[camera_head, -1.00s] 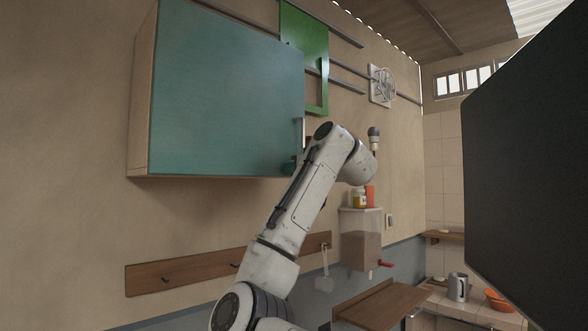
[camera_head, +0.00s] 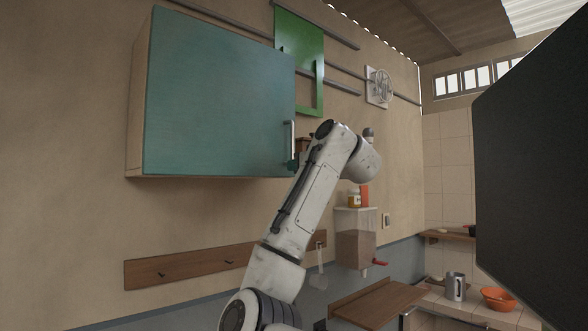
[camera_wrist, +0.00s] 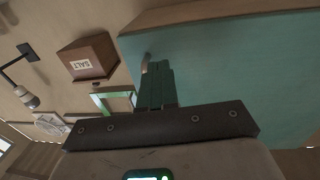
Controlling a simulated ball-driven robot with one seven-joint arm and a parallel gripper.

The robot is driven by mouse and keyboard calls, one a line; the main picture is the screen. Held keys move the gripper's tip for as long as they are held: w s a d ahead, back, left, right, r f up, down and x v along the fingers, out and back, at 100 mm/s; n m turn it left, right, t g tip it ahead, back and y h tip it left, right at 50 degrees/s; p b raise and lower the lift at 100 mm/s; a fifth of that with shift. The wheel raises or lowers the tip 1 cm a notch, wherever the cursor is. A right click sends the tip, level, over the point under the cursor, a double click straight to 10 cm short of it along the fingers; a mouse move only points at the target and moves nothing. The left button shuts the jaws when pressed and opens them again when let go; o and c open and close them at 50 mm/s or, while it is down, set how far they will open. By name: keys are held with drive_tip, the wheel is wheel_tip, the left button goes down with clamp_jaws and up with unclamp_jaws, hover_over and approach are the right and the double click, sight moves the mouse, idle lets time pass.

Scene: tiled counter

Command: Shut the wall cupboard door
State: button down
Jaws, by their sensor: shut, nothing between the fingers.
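The wall cupboard (camera_head: 135,110) hangs on the left wall. Its teal door (camera_head: 215,100) lies over the front, close to parallel with the wall. I cannot tell whether a thin gap remains at its right edge. The upright metal handle (camera_head: 291,140) is at the door's lower right; part of it also shows in the wrist view (camera_wrist: 145,62). My gripper (camera_head: 291,165) is at the lower right corner of the door, just below the handle. In the wrist view its dark green fingers (camera_wrist: 157,80) are together and empty, in front of the door face (camera_wrist: 230,75); contact is unclear.
A brown salt box (camera_wrist: 88,58) is on the wall beside the door's handle edge. A green panel (camera_head: 301,50) and rails are above right. A hook board (camera_head: 195,269) is below, a dispenser (camera_head: 355,240) to the right. A large dark panel (camera_head: 530,170) fills the right side.

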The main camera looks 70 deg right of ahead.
drive_tip(key=b+v, duration=0.2)
drive_tip(key=v, duration=0.6)
drive_tip(key=shift+s+d+f+b, duration=0.2)
drive_tip(key=shift+s+f+b, duration=0.1)
drive_tip(key=shift+s+b, duration=0.15)
